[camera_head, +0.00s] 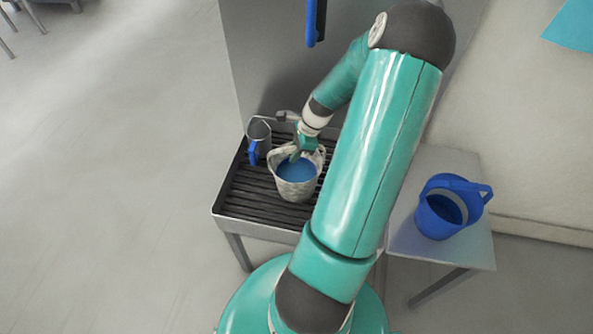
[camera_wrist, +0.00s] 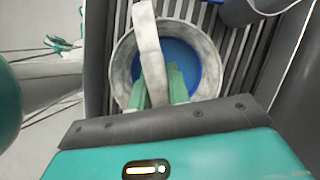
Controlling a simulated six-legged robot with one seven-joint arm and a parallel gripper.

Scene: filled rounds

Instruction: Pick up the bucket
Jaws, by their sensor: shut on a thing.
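A whitish bucket (camera_head: 295,190) with blue contents (camera_head: 297,170) stands upright on a slatted dark rack. In the wrist view the bucket (camera_wrist: 122,70) shows from above, with its broad pale handle (camera_wrist: 149,45) running across the opening to between my green fingers. My gripper (camera_head: 297,153) is at the bucket's top and is shut on this handle; its fingers also show in the wrist view (camera_wrist: 157,90). I cannot tell whether the bucket's base is touching the slats.
A grey jug (camera_head: 260,132) with a blue handle stands close left of the whitish bucket on the slatted rack (camera_head: 245,205). A grey panel (camera_head: 265,60) rises behind. The side table (camera_head: 410,240) adjoins at the right. Open floor (camera_head: 110,190) lies left.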

